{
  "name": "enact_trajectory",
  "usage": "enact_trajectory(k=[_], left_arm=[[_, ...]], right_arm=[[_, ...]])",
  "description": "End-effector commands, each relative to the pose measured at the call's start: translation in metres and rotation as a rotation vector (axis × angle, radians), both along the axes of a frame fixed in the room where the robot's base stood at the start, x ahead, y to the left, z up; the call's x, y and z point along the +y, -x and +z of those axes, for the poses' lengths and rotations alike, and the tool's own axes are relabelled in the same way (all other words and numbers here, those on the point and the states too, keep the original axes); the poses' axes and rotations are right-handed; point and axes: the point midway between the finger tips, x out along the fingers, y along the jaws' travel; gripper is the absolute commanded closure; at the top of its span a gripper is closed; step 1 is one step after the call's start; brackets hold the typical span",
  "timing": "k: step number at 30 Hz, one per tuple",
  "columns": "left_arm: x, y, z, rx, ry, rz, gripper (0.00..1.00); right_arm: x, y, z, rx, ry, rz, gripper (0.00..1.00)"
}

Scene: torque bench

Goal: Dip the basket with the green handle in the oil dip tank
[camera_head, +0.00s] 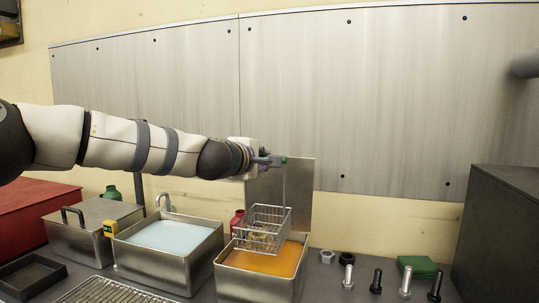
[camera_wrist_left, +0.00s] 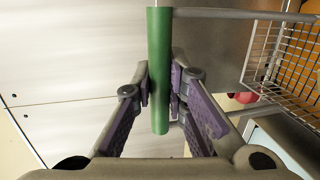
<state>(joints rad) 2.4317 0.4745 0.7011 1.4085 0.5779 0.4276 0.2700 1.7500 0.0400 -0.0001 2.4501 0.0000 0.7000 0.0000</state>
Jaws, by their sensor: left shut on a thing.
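My left gripper (camera_head: 268,160) is shut on the green handle (camera_head: 284,160); in the left wrist view the handle (camera_wrist_left: 158,70) lies between the purple-padded fingers (camera_wrist_left: 160,88). The wire basket (camera_head: 262,228) hangs upright below and shows at the upper right of the left wrist view (camera_wrist_left: 285,62). It holds small parts that are hard to make out. It is over the steel tank (camera_head: 255,284) of orange oil (camera_head: 285,262), towards its back. I cannot tell whether its bottom touches the oil. My right gripper is in neither view.
A tank of pale blue liquid (camera_head: 165,235) stands left of the oil tank, with a lidded steel box (camera_head: 75,235) beyond. A raised metal panel (camera_head: 300,190) is behind the oil tank. Bolts (camera_head: 376,281) and a dark cabinet (camera_head: 500,235) are to the right.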

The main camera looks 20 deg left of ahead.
Motion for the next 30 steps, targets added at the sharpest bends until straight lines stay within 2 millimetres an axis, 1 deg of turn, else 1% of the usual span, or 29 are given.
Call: enact_trajectory(k=[1, 3, 12, 17, 30], left_arm=[[0.0, -0.002, -0.014, 0.009, 0.001, 0.0, 1.0], [0.0, -0.003, -0.026, 0.012, 0.001, 0.0, 1.0], [0.0, -0.002, -0.063, 0.01, 0.001, -0.001, 1.0], [0.0, -0.002, -0.079, 0.006, 0.0, -0.001, 1.0], [0.0, -0.002, -0.132, 0.005, 0.0, 0.0, 1.0]], right_arm=[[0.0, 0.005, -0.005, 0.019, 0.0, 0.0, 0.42], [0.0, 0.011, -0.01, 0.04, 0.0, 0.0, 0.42], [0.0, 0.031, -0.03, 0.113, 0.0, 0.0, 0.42], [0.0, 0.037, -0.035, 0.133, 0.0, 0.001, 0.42], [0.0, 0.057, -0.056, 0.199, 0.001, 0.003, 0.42]])
